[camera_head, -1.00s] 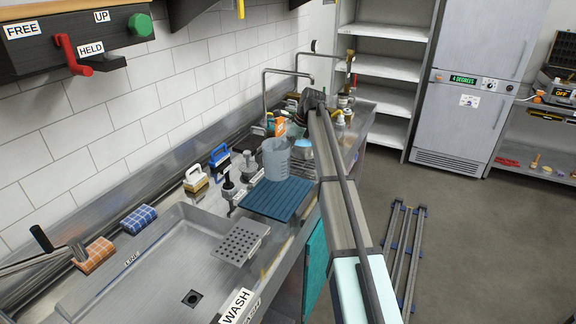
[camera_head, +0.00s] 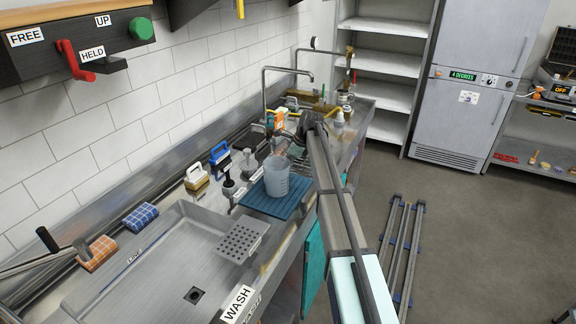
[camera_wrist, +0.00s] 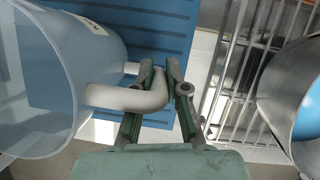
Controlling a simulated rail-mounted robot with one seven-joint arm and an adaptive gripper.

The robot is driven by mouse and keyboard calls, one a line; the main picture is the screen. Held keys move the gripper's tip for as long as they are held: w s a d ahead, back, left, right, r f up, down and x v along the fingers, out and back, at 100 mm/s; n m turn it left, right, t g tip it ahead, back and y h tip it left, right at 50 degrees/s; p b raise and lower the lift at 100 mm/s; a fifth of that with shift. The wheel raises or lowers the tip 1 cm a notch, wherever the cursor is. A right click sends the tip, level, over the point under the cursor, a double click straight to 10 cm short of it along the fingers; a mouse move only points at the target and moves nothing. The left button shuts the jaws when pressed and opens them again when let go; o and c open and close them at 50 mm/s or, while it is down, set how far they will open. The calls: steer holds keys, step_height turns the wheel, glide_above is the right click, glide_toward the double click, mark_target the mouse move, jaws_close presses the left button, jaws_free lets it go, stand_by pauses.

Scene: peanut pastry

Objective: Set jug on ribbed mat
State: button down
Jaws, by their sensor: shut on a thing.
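The jug (camera_head: 276,182) is translucent, pale blue-grey and upright over the ribbed mat. It also shows at the left of the wrist view (camera_wrist: 35,75), its wide opening toward the camera. The blue ribbed mat (camera_head: 268,208) lies on the steel counter and also shows behind the jug in the wrist view (camera_wrist: 160,28). I cannot tell whether the jug's base touches the mat. My gripper (camera_wrist: 160,76) is shut on the jug's curved handle (camera_wrist: 130,98), which sits between the green fingers. In the head view my arm partly hides the area right of the jug.
A perforated steel plate (camera_head: 240,241) lies in front of the mat by the sink basin (camera_head: 160,275). Dark-handled tools (camera_head: 229,183) and brushes (camera_head: 197,176) stand left of the mat. A wire rack (camera_wrist: 245,75) and round metal vessel (camera_wrist: 295,95) are right of my gripper.

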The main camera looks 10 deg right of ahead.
steer(key=shift+f, duration=0.1)
steer(key=c, duration=1.2)
jaws_free()
steer(key=b+v, duration=0.3)
steer(key=v, duration=0.9)
